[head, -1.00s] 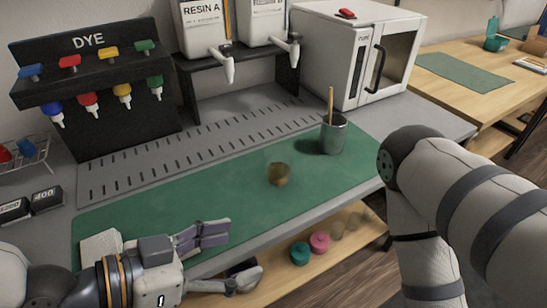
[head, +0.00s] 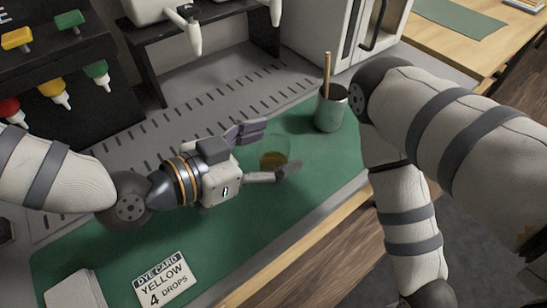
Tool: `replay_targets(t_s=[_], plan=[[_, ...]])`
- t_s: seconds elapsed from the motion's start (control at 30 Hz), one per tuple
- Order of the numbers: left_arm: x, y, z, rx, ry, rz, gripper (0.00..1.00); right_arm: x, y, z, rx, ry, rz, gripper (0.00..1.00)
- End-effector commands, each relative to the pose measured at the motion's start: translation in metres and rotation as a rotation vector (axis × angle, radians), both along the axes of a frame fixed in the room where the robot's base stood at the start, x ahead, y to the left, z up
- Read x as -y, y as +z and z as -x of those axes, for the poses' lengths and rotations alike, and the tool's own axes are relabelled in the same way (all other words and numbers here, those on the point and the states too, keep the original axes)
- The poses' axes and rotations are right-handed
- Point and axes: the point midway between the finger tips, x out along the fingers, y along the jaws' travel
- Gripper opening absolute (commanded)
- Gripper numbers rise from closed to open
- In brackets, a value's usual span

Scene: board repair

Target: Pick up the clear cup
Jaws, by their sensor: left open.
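The clear cup (head: 274,159) stands on the green mat (head: 218,254) in the head view, with amber-brown liquid in its bottom. My left gripper (head: 277,152) is open, its two fingers pointing right. The cup is at the finger ends, in the gap between them as seen from here; I cannot tell whether either finger touches it. My right arm is at the right, but its gripper is out of view.
A grey metal cup (head: 330,108) with a wooden stick stands right of the clear cup. A dye card (head: 163,280) reading "YELLOW 4 DROPS" lies at the front. Dye bottles (head: 52,92) hang at the left. A white oven (head: 340,30) stands behind.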

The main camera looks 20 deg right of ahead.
Motion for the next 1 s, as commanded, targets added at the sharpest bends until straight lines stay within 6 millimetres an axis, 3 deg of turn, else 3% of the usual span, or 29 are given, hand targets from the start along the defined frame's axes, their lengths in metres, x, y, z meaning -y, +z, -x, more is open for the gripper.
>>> replay_targets(t_s=[0.27, 0.5, 1.0], plan=[[0.008, -0.003, -0.003, -0.002, 0.002, 0.000, 0.70, 0.000, -0.001, 0.000, -0.001, 0.000, 0.000, 0.40], [0.007, -0.003, -0.003, -0.002, 0.002, 0.000, 0.18, 0.000, -0.001, 0.000, -0.001, 0.000, 0.000, 0.40], [0.007, 0.006, -0.003, 0.001, 0.001, 0.001, 0.16, 0.000, 0.001, -0.001, 0.004, 0.000, 0.000, 0.40]])
